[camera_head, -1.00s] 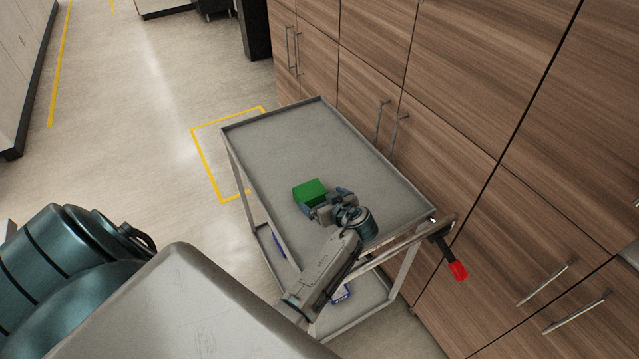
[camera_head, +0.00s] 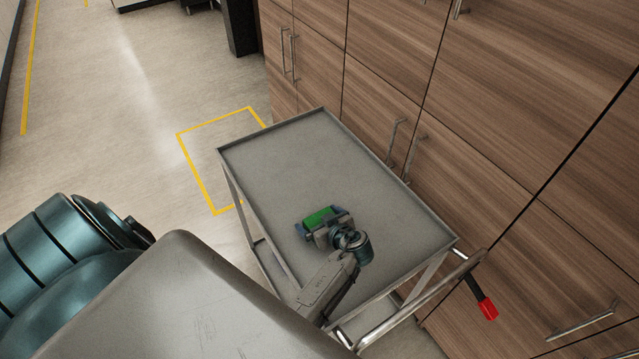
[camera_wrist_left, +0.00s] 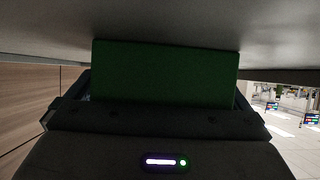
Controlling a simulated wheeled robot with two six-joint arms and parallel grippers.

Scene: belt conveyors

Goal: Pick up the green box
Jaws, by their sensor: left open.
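The green box (camera_head: 319,216) is on the top shelf of the grey cart (camera_head: 270,170). My left gripper (camera_head: 322,219) is open, with one finger on each side of the box. In the left wrist view, the green box (camera_wrist_left: 165,72) fills the middle between the dark fingers, close in front of the palm. A small gap shows at its left side there; whether the right finger touches is unclear. The gripper hides the near part of the box. My right gripper is not in view.
The top shelf has a raised rim and is otherwise clear. Wooden cabinets (camera_head: 385,85) stand close along the right. Open floor (camera_head: 130,110) with yellow lines lies at the left.

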